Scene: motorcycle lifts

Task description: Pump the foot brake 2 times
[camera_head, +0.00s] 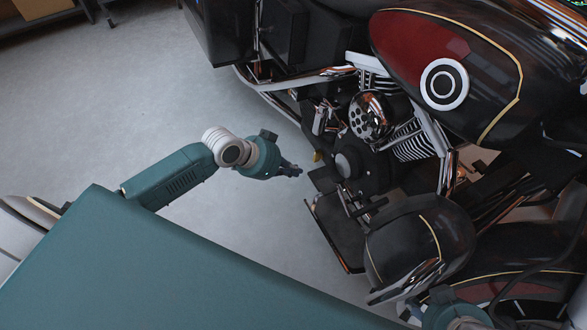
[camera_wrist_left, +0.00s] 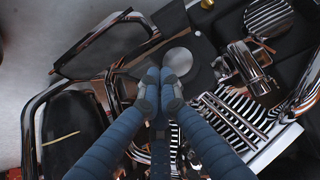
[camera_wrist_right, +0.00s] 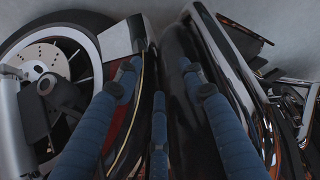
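The motorcycle's dark footboard (camera_head: 338,228) sits low beside the engine in the head view. A small dark peg-like part (camera_head: 371,207) beside it may be the foot brake, but I cannot tell for sure. My left gripper (camera_head: 292,170) is over the floor, left of the engine and apart from the footboard in the head picture. In the left wrist view its fingertips (camera_wrist_left: 161,91) are together with nothing visible between them, in front of chrome and black engine-side parts. My right gripper's fingers (camera_wrist_right: 160,78) are spread and empty, facing dark bodywork; its tips are hidden in the head view.
The red and black fuel tank (camera_head: 430,60) and the engine's round chrome cover (camera_head: 371,116) are above the footboard. A black rounded guard (camera_head: 418,238) is right of it. The front wheel (camera_wrist_right: 58,62) shows in the right wrist view. Grey floor (camera_head: 130,100) left of the motorcycle is clear.

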